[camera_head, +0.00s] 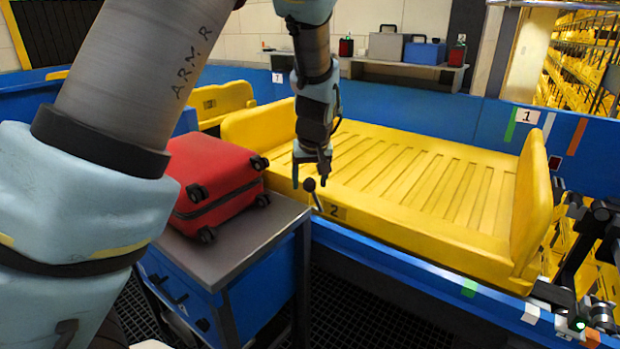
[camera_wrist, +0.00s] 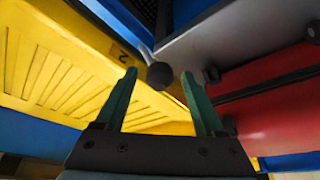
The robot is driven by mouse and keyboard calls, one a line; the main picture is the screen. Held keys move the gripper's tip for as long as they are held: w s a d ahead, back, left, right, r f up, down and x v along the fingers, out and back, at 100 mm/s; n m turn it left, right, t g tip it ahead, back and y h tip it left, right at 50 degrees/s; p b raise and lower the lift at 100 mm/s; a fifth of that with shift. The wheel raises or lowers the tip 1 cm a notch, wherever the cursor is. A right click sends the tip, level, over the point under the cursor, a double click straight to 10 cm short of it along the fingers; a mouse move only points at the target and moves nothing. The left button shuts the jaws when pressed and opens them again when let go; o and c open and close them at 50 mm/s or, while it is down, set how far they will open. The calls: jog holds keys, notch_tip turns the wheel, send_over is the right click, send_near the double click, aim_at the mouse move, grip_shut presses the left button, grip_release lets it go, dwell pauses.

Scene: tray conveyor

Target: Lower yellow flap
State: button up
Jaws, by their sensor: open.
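A large yellow tray (camera_head: 395,215) marked "2" lies on the conveyor, with upright yellow ends at left (camera_head: 258,124) and right (camera_head: 535,205). I cannot tell which yellow part is the flap. A lever with a round black knob (camera_head: 309,185) stands at the tray's front edge, beside the "2" label. My gripper (camera_head: 318,172) points down just above this knob. In the wrist view, the knob (camera_wrist: 160,75) shows between the tips of my two open green fingers (camera_wrist: 159,88). The fingers are not closed on it. The tray also shows in the wrist view (camera_wrist: 60,85).
A red suitcase (camera_head: 222,172) lies on a grey-topped blue cart (camera_head: 262,232) left of my gripper, close to the tray. Blue conveyor walls (camera_head: 440,115) run behind the tray. The tray's slatted surface is empty. A shelf with cases (camera_head: 400,70) stands at the back.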

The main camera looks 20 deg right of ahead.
grip_shut()
dwell(0.7)
dwell(0.8)
